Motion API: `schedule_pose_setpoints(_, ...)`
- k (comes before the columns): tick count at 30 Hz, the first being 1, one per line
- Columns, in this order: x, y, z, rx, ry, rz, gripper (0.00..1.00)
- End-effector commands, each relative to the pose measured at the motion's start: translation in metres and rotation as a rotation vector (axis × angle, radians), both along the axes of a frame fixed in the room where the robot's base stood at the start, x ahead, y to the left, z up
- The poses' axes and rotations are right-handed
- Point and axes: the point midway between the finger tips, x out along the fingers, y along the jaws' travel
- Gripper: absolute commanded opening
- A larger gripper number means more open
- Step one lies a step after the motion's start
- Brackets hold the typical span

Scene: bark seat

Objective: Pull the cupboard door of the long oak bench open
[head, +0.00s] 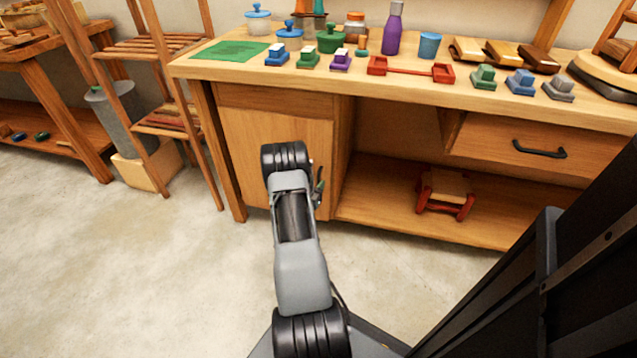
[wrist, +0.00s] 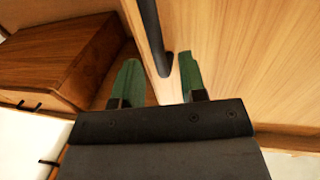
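The long oak bench (head: 300,77) fills the middle and right of the head view. Its cupboard door (head: 243,135) is at the left end and looks shut. My gripper (head: 318,187) is at the door's right side, partly hidden by my wrist. In the wrist view, my gripper's two green fingers (wrist: 160,82) stand apart. The dark bar handle (wrist: 150,35) reaches down between them, and the door face (wrist: 255,65) is to the right. A gap shows beside the handle, so I see no firm grip on it.
Right of the door is an open shelf bay (head: 380,185) holding a small red-framed wooden thing (head: 446,190). A drawer with a black handle (head: 540,150) is further right. Several toys and jars crowd the bench top. The floor (head: 150,260) in front is clear.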

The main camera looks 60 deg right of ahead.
Motion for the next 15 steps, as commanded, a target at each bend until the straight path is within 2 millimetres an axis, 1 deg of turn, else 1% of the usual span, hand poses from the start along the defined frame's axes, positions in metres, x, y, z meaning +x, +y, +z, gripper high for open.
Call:
schedule_pose_setpoints(1, 0.000, -0.007, -0.002, 0.000, -0.002, -0.002, 0.38)
schedule_pose_setpoints(6, 0.002, -0.021, -0.001, 0.001, -0.001, -0.001, 0.38)
schedule_pose_setpoints(10, 0.003, -0.026, -0.001, 0.001, 0.000, 0.000, 0.38)
schedule_pose_setpoints(15, 0.003, -0.027, 0.000, 0.002, 0.000, 0.001, 0.38)
